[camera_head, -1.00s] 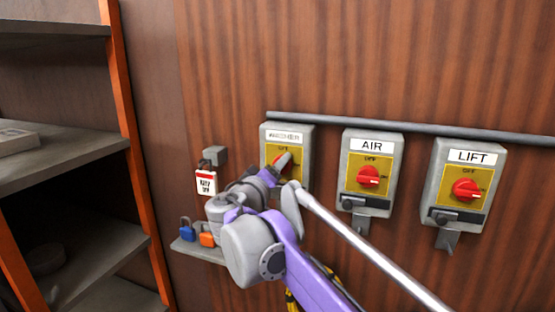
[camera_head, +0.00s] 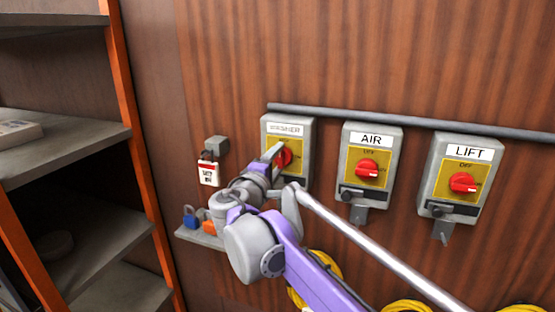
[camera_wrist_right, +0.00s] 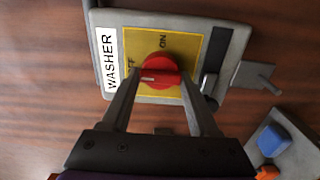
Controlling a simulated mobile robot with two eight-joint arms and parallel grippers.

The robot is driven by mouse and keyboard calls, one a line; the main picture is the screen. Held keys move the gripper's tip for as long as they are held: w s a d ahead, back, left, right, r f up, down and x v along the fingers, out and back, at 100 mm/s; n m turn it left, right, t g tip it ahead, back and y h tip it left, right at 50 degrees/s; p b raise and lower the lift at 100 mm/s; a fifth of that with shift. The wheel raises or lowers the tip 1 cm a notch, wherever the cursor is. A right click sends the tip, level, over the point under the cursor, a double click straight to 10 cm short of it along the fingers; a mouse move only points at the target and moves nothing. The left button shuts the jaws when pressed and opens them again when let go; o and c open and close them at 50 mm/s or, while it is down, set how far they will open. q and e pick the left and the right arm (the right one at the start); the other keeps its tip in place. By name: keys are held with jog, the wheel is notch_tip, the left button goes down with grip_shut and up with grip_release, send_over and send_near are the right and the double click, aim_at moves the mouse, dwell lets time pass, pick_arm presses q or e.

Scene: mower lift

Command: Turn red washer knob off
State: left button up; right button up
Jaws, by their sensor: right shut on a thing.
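The red washer knob (camera_head: 284,158) sits on the yellow plate of the grey WASHER box (camera_head: 304,138), the leftmost of the three switch boxes. My right gripper (camera_head: 274,156) is at this knob and partly covers it. In the right wrist view the red knob (camera_wrist_right: 160,72) lies between the two fingertips of my right gripper (camera_wrist_right: 161,80), which are shut on it. The knob's bar lies across that picture, its white mark towards the WASHER label and partly hidden OFF print. The ON print is above the knob there. My left gripper is not in view.
The AIR box (camera_head: 371,142) and LIFT box (camera_head: 462,150) stand to the right with red knobs. A pipe (camera_head: 400,124) runs above the boxes. A tagged padlock (camera_head: 208,173) and a ledge with blue (camera_head: 191,217) and orange padlocks are left. Shelves (camera_head: 90,230) stand far left.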

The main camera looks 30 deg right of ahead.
dwell(0.5)
jog(key=o, duration=1.3)
jog(key=v, duration=1)
jog(key=shift+s+a+b, duration=0.25)
jog(key=shift+s+b, duration=0.05)
jog(key=shift+b, duration=0.15)
